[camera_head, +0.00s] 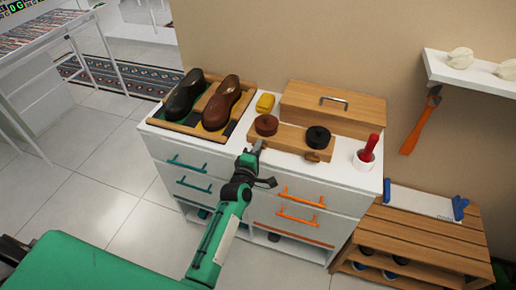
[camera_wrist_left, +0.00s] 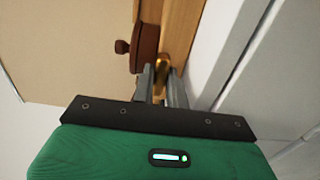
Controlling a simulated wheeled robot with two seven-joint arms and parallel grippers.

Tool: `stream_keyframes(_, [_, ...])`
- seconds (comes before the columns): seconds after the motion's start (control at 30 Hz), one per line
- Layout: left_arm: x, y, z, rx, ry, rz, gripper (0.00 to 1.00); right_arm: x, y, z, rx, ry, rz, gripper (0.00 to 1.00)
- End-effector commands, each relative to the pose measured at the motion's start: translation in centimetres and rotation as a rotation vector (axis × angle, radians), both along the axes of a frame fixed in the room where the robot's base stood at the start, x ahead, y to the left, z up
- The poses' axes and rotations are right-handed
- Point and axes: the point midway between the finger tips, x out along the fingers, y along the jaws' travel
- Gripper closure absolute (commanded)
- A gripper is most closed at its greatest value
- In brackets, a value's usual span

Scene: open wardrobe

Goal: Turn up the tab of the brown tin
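The brown tin (camera_head: 266,124) is round and sits at the left end of a wooden block on the white cabinet. In the left wrist view the tin (camera_wrist_left: 147,42) shows edge-on with a dark knob on its left side. A brass-coloured tab (camera_wrist_left: 162,62) shows beside it, at my fingertips. My left gripper (camera_head: 257,147) is at the block's front edge, just in front of the tin. In the wrist view its fingers (camera_wrist_left: 161,72) are a little apart, with the tab between or just beyond the tips; contact is unclear. My right gripper is not in view.
A black tin (camera_head: 318,136) sits on the same wooden block (camera_head: 290,139). Behind is a wooden box (camera_head: 335,107) with a handle.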

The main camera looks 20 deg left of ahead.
Motion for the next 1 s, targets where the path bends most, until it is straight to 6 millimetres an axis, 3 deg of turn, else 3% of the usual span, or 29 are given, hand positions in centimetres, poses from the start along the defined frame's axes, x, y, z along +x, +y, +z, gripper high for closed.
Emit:
stream_keyframes(0.37, [0.0, 0.0, 0.1, 0.088, -0.002, -0.001, 1.0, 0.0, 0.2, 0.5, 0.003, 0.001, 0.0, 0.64])
stream_keyframes(1.0, [0.0, 0.0, 0.0, 0.652, -0.02, -0.001, 1.0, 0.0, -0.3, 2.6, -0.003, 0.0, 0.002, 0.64])
